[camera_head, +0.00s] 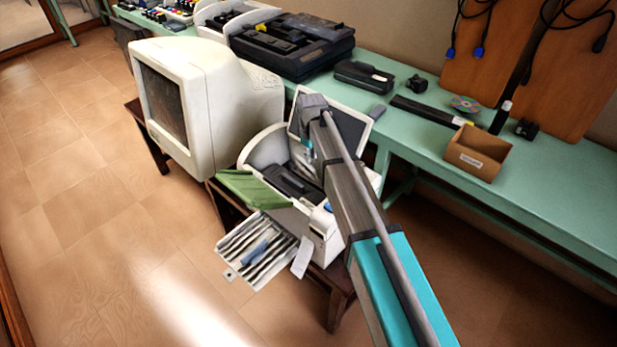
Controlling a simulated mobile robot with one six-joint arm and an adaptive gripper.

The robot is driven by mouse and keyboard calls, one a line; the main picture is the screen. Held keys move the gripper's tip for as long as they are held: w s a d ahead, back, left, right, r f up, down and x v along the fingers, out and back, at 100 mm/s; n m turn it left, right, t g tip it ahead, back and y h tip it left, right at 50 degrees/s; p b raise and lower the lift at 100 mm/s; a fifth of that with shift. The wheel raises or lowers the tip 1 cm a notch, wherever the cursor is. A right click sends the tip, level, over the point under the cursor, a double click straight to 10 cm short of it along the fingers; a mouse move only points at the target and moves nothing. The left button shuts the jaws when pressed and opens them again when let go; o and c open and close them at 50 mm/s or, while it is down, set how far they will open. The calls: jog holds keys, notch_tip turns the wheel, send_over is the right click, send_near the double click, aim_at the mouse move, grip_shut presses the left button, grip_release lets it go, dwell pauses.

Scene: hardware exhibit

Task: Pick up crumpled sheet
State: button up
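I cannot make out a clearly crumpled sheet. A small white slip of paper (301,257) hangs at the front of the white printer (319,227), beside its ribbed output tray (257,250). A green flat piece (250,188) lies at the printer's left side; I cannot tell whether it is paper or part of the machine. My arm reaches up from the lower right across the printer and bends near the top of the printer's raised lid. My gripper's fingers do not show; the arm hides what lies behind it.
A bulky white CRT monitor (205,100) stands left of the printer on a low dark wooden table (229,205). A long green bench (540,190) behind holds a black printer (292,47), a cardboard box (478,153), a disc (466,104) and small black devices. The tiled floor at left is clear.

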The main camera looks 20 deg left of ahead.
aim_at(311, 164)
jog(key=shift+f+b, duration=1.2)
jog(key=shift+f, duration=0.3)
grip_shut()
